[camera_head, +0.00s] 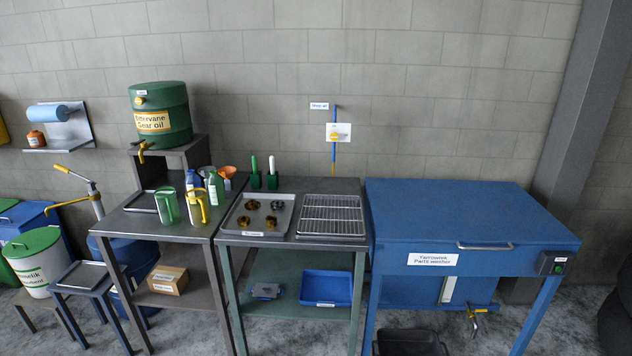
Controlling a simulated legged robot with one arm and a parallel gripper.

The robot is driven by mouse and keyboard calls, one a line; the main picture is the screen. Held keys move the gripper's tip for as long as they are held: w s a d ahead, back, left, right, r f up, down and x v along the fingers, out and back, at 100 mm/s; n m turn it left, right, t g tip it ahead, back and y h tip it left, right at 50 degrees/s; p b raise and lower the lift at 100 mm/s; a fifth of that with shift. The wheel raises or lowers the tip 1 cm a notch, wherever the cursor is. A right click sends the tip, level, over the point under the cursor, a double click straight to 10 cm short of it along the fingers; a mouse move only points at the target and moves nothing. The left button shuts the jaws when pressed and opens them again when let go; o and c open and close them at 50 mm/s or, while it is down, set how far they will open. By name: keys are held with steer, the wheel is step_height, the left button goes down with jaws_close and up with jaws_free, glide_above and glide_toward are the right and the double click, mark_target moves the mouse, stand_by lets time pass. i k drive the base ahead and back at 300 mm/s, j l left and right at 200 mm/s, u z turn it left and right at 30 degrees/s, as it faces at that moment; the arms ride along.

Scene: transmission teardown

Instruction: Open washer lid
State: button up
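The parts washer is a blue cabinet on legs at the right, with a white label (432,259) on its front. Its blue lid (460,209) lies flat and closed over the top. A light metal handle (485,246) sits at the lid's front edge, right of the label. My gripper does not show in this view.
A bench left of the washer bears a wire rack (331,216) and a tray with several brass parts (258,228). A dark bin (410,343) stands on the floor below the washer. A tap (474,322) hangs under it. A grey pillar (575,110) rises behind right.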

mark_target(458, 212)
steer(key=i+l+u, duration=0.15)
steer(key=l, duration=0.2)
steer(key=i+l+u, duration=0.3)
steer(key=l, duration=0.45)
steer(key=i, duration=0.1)
